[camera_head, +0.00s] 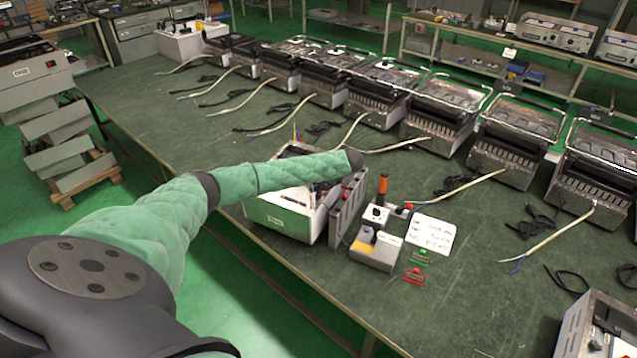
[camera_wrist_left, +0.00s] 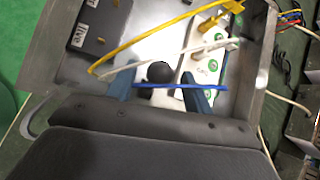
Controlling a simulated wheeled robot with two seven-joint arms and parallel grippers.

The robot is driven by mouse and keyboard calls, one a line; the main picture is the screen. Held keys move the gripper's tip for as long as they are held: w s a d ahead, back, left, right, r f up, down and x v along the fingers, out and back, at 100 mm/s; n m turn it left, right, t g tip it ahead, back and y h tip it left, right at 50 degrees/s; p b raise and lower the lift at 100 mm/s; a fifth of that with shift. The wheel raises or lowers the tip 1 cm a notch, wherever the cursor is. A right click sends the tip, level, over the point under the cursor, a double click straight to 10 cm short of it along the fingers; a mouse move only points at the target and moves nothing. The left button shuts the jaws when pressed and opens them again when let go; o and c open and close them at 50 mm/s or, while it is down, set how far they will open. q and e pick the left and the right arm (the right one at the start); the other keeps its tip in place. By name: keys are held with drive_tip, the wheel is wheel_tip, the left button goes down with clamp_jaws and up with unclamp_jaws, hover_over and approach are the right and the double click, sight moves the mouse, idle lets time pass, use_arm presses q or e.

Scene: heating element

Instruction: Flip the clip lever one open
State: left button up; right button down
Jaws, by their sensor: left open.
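My left gripper (camera_wrist_left: 160,92) shows in the left wrist view as two blue fingers, open and apart. A round black knob (camera_wrist_left: 160,72) on a white base sits between the fingertips, not clamped. To its right is a white block (camera_wrist_left: 207,62) with green round marks and brass-coloured parts. Yellow, white and blue wires cross this area, the blue one close to the fingers. I cannot tell which part is clip lever one. In the head view the left arm reaches over the open white box (camera_head: 285,213), and its fingers are hidden. My right gripper is not in view.
A labelled dark block (camera_wrist_left: 100,25) stands inside the metal-walled box. Beside the box are a grey switch unit (camera_head: 375,255), an orange-handled tool (camera_head: 382,188), a white note (camera_head: 428,232) and small red and green parts. Several heaters with loose cables line the table's far side.

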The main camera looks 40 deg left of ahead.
use_arm(q)
drive_tip(key=shift+d+r, duration=0.15)
drive_tip(key=shift+d, duration=0.1)
drive_tip(key=b+v, duration=0.2)
drive_tip(key=v, duration=0.3)
drive_tip(key=shift+w+d+r, duration=0.1)
drive_tip(key=shift+d+r, duration=0.15)
drive_tip(key=shift+d+r+b, duration=0.4)
drive_tip(key=shift+r, duration=0.2)
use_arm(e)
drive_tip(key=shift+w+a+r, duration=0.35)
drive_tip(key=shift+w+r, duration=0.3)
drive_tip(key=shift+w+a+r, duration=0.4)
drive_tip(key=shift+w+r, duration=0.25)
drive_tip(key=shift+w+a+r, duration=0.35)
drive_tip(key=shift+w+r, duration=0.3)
use_arm(q)
drive_tip(key=shift+d, duration=0.1)
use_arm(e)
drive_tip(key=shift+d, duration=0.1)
